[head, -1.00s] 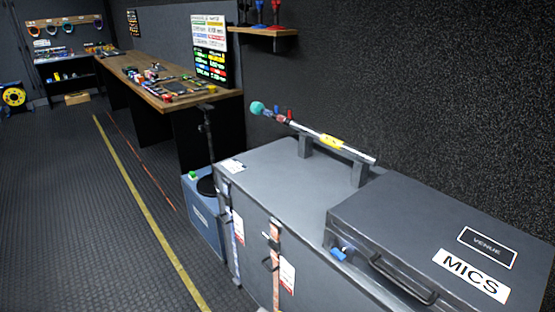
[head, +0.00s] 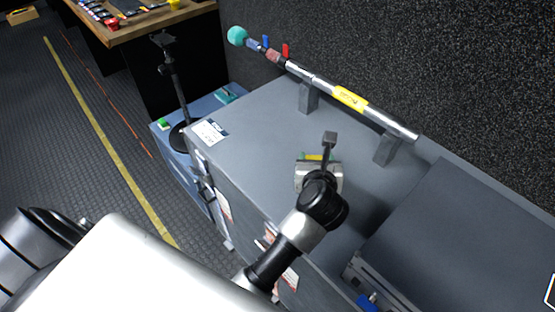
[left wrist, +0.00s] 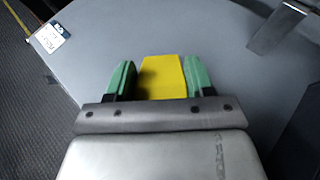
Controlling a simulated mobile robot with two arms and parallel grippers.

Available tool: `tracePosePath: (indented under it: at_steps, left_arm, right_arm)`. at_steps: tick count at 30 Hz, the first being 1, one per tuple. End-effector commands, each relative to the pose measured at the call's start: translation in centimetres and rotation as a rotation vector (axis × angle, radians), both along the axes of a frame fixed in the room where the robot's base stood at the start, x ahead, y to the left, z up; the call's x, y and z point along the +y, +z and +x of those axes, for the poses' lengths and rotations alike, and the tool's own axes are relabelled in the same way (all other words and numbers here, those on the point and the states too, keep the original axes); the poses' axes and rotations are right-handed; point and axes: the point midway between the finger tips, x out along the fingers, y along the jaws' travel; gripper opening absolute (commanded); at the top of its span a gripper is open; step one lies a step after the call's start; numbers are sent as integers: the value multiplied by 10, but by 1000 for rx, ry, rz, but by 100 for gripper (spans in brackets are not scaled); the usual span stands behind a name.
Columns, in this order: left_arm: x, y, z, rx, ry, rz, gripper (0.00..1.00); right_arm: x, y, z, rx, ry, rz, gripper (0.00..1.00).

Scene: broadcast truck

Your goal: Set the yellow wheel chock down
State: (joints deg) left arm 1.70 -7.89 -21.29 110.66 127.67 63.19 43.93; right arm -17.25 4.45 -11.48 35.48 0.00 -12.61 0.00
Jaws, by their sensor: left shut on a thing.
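The yellow wheel chock (left wrist: 162,78) sits between the green fingers of my left gripper (left wrist: 162,80) in the left wrist view. The gripper is shut on it, over the grey top of the large case (left wrist: 80,40). In the head view my left gripper (head: 316,158) is over the middle of the case top (head: 265,125), and only a small strip of the chock (head: 313,157) shows past the wrist. I cannot tell whether the chock touches the case top. My right gripper is not in view.
A silver boom pole (head: 318,82) with a yellow label lies on two grey supports along the back of the case. A grey mics case (head: 460,225) stands at the right. A black stand (head: 178,95) rises at the left.

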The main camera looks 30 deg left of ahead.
Motion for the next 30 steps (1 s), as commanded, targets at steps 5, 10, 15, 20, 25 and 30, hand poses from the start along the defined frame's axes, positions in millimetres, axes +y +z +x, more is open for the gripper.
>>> tracePosePath:
  at_steps: [5,10,15,20,25,30]
  left_arm:
    - [-5,-23,5,6,10,7,27]
    - [-5,-52,4,4,9,7,27]
    - [-5,-68,4,3,8,4,27]
    - [-5,-91,4,2,8,5,27]
    - [-5,-97,4,-1,9,1,27]
    - [-5,-97,4,-1,9,1,27]
  right_arm:
    - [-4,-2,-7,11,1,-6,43]
    - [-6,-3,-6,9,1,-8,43]
    - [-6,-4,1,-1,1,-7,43]
    - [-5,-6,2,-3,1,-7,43]
    - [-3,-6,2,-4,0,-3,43]
    - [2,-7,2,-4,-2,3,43]
